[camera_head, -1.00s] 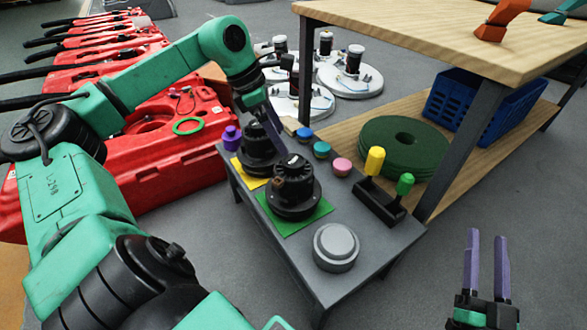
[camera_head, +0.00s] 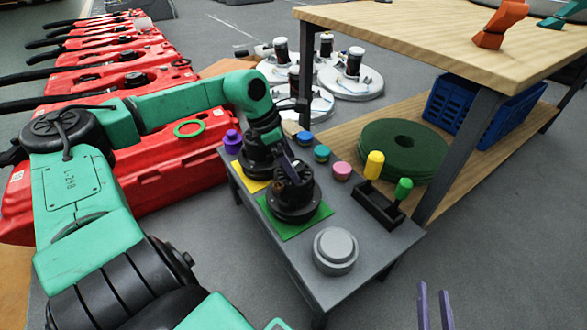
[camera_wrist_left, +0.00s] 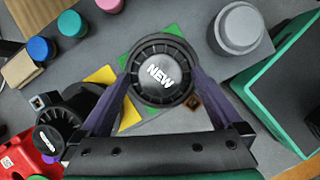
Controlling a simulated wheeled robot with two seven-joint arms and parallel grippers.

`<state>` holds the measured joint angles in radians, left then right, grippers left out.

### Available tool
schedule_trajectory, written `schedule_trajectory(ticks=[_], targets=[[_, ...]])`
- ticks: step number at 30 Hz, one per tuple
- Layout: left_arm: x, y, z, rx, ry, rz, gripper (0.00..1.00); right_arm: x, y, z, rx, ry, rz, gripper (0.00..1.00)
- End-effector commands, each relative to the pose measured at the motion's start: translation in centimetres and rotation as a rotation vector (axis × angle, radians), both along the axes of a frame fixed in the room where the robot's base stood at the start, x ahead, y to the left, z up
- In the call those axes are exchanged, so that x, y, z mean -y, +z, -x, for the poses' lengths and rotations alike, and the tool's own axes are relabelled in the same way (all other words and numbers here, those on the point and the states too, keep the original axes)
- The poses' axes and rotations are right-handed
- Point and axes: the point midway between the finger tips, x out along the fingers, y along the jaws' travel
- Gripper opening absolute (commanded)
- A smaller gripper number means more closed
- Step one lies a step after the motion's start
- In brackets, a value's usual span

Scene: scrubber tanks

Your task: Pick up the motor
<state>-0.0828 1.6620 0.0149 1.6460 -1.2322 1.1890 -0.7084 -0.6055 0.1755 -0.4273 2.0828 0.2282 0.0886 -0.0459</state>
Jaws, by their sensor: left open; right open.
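A black motor (camera_head: 294,203) stands upright on the green square (camera_head: 313,219) of the small grey table. In the left wrist view this motor (camera_wrist_left: 160,75) has a round top marked NEW. My left gripper (camera_head: 288,166) is over it, and its purple fingers, apart, flank the motor's top. Whether they touch it I cannot tell. A second black motor (camera_head: 257,158) stands on the yellow square behind; it also shows in the left wrist view (camera_wrist_left: 58,118). My right gripper (camera_head: 434,304) is open and empty at the bottom right, partly cut off.
The grey table (camera_head: 318,283) also bears a grey round knob (camera_head: 335,250), coloured knobs (camera_head: 342,171) and a stand with yellow and green handles (camera_head: 378,203). A wooden bench (camera_head: 430,40) stands at right, red tanks (camera_head: 150,150) at left.

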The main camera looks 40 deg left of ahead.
Motion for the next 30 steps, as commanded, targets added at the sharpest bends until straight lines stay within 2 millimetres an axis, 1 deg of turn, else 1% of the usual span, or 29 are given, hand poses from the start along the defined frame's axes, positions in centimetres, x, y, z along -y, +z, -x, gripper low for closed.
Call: schedule_trajectory(ticks=[1, 4, 6, 11, 12, 14, 15, 17, 18, 19, 30], targets=[[0.0, -0.1, 0.0, -0.003, -0.001, -0.002, 1.00, -0.1, -0.9, 0.6, -0.031, 0.004, 0.004, 0.50], [0.1, -0.2, -0.1, 0.000, -0.002, -0.001, 1.00, -0.1, -2.0, 1.3, -0.063, 0.010, 0.009, 0.50], [0.2, -0.3, -0.1, 0.001, -0.002, -0.001, 1.00, -0.1, -2.3, 1.4, -0.073, 0.012, 0.010, 0.50], [0.2, -0.3, -0.1, 0.001, -0.002, -0.001, 1.00, -0.1, -2.3, 1.4, -0.072, 0.012, 0.010, 0.50], [0.2, -0.3, -0.1, 0.001, -0.002, -0.001, 0.85, -0.1, -2.3, 1.4, -0.072, 0.012, 0.011, 0.50], [0.2, -0.3, -0.1, 0.001, -0.002, -0.001, 0.62, -0.1, -2.3, 1.4, -0.072, 0.012, 0.011, 0.50], [0.2, -0.3, -0.1, 0.001, -0.002, -0.001, 0.46, -0.1, -2.3, 1.4, -0.072, 0.012, 0.011, 0.50], [0.2, -0.3, -0.1, 0.001, -0.002, -0.001, 0.23, -0.1, -2.3, 1.4, -0.071, 0.011, 0.010, 0.50], [0.2, -0.3, -0.1, 0.001, -0.002, -0.001, 0.08, -0.2, -2.3, 1.4, -0.071, 0.011, 0.009, 0.50], [0.2, -0.3, -0.1, 0.001, -0.002, -0.001, 0.00, -0.2, -2.3, 1.4, -0.071, 0.011, 0.009, 0.50], [0.2, 0.1, -0.3, 0.008, -0.001, 0.000, 0.00, -0.2, -2.2, 1.4, -0.071, 0.012, 0.009, 0.50]])
